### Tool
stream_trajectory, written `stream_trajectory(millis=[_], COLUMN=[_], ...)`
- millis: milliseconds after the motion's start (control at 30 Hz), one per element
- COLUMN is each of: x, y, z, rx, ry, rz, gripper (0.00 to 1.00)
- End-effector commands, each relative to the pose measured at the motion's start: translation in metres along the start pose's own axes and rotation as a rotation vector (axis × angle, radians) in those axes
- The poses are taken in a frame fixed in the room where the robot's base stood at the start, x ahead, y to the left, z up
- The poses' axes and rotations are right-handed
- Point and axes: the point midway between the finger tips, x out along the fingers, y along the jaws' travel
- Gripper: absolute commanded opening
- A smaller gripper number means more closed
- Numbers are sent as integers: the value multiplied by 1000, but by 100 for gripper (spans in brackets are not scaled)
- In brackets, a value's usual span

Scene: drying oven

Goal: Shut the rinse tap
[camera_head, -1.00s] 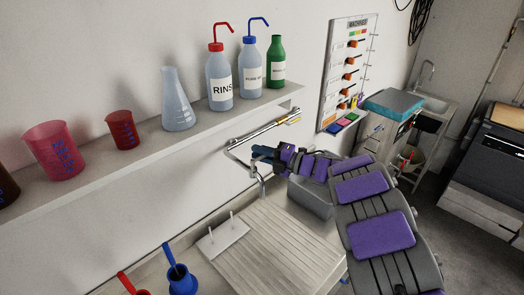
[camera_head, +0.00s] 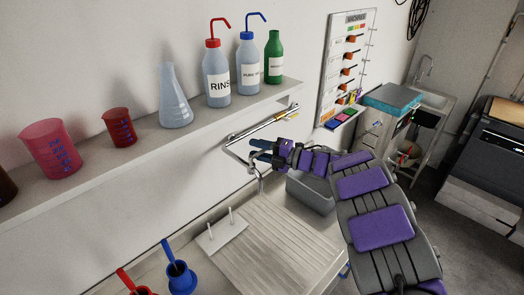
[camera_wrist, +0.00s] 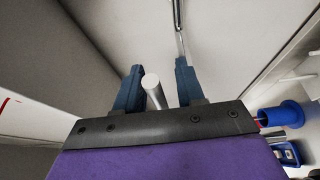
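The rinse tap is a metal wall fixture with a long pipe (camera_head: 268,128) along the wall under the shelf, a yellow part (camera_head: 290,117) near its far end and a bent spout (camera_head: 260,184) over the sink. My gripper (camera_head: 253,150) is at the near end of the tap, close to the spout. In the wrist view my gripper (camera_wrist: 159,78) has its two blue fingers apart. A round metal rod (camera_wrist: 153,87) shows between them, nearer the left finger; I cannot tell whether they touch. The tap's handle is not clearly visible.
Above is a wall shelf (camera_head: 100,170) with bottles, a flask (camera_head: 174,105) and red beakers. Below is a ribbed drainboard (camera_head: 262,250) with a pegged plate (camera_head: 220,232). A grey basin (camera_head: 312,192) lies under my arm.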

Motion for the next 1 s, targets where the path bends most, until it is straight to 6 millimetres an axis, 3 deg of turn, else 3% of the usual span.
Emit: stream_trajectory(millis=[167,700,1000], x=[-12,-127,-168], y=[1,-1,-1], z=[1,2,2], rx=[0,2,1], ry=[-2,-5,-2], rz=[0,0,0], gripper=[38,38,38])
